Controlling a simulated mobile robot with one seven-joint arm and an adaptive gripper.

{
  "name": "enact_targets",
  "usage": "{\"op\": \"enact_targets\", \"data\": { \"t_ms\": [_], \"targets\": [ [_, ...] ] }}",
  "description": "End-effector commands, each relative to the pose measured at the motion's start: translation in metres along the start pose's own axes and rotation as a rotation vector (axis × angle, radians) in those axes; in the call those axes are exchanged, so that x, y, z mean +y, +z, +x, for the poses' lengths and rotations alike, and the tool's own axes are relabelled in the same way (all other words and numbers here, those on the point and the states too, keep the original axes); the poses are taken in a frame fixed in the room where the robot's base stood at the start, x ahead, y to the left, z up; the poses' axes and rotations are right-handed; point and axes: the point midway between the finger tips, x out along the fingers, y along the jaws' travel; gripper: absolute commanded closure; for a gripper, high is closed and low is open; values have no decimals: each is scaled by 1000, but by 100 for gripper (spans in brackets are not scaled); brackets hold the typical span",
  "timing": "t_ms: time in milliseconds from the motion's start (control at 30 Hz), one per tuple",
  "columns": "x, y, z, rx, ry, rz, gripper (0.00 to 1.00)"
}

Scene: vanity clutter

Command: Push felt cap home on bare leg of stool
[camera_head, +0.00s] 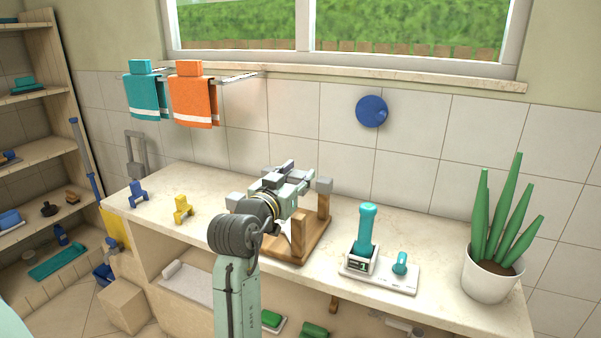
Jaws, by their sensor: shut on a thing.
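The wooden stool (313,246) stands upside down on the counter, legs pointing up. Its right leg carries a grey felt cap (324,186). Its front leg (302,228) shows a bare wooden top. Another grey cap-like block (233,199) shows left of my wrist; the leg under it is hidden. My gripper (287,173) is over the back part of the stool, shut on a felt cap. The held cap is hard to tell from the grey fingers. My arm hides the stool's left side, and I cannot tell whether the held cap touches a leg.
Blue (138,193) and yellow (182,209) small stands are on the counter at left. A teal-handled item on a white tray (403,283) and a potted plant (490,280) stand at right. Towels (195,98) hang from wall rails behind. The counter between yellow stand and stool is clear.

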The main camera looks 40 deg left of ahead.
Motion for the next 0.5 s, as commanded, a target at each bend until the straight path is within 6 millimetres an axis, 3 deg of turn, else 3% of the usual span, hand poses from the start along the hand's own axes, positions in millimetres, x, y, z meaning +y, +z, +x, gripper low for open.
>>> {"op": "enact_targets", "data": {
  "t_ms": [367, 500],
  "targets": [
    [0, 2, -2, 1, 4, 14, 85],
    [0, 11, -3, 0, 4, 15, 85]
  ]
}}
